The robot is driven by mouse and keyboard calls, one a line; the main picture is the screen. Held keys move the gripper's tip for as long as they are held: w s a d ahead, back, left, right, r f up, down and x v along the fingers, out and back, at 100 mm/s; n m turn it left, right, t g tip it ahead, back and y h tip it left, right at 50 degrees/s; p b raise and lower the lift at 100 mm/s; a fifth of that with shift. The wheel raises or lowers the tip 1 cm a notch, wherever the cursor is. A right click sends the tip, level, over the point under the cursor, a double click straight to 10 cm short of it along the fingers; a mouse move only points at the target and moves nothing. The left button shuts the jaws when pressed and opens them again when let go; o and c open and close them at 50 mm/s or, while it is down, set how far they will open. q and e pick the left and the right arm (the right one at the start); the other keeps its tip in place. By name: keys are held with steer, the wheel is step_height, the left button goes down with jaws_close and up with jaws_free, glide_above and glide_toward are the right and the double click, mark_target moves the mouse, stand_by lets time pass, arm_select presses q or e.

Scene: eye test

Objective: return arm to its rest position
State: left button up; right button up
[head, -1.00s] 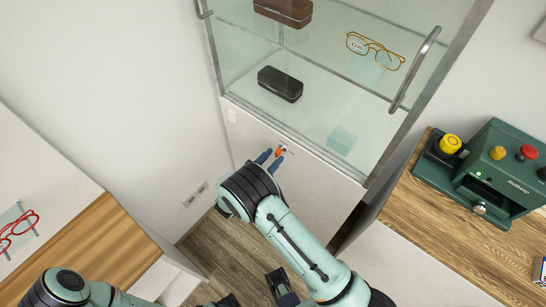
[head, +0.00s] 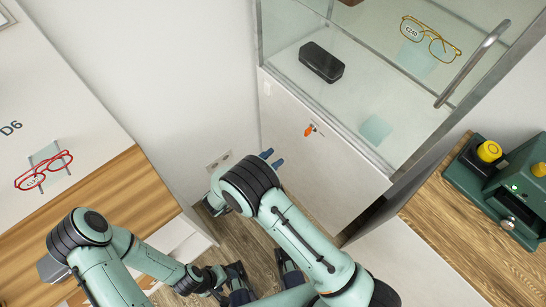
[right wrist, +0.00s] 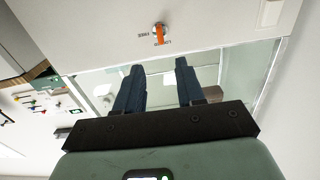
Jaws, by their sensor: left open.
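My right arm reaches up through the middle of the head view. Its gripper (head: 272,158) has two blue fingers, apart and empty, beside the front of the display cabinet (head: 325,165). In the right wrist view the same gripper (right wrist: 158,88) has a clear gap between its fingers. An orange knob or key (head: 308,131) on a round lock sits on the cabinet front, apart from the fingers; it also shows in the right wrist view (right wrist: 160,34). My left arm is at lower left, with its gripper (head: 222,283) low over the floor; it appears empty, its fingers hard to make out.
The glass case above holds a black spectacle case (head: 322,62) and gold glasses (head: 431,39), with a metal handle (head: 473,63). Red glasses (head: 44,170) hang on the left display. A wooden counter (head: 450,220) with a green machine (head: 505,190) is at right.

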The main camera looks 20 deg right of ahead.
stand_by(0.3)
steer(key=s+d+f+n+y+p, duration=0.2)
steer(key=d+f+n+y+p, duration=0.4)
steer(key=f+y, duration=0.55)
steer(key=s+a+f+n+g+y+p, duration=0.1)
steer(key=s+a+g+y, duration=0.2)
steer(key=s, duration=0.8)
steer(key=s+a+n+g+y+p, duration=0.1)
steer(key=s+a+n+g+y, duration=0.1)
steer(key=s, duration=1)
steer(key=a+g+y, duration=0.1)
steer(key=g+y, duration=0.1)
steer(key=y, duration=0.1)
steer(key=shift+a+f+n+g+y+p, duration=0.15)
steer(key=shift+f+n+g+y+p, duration=0.15)
steer(key=shift+f+g+y+p, duration=0.1)
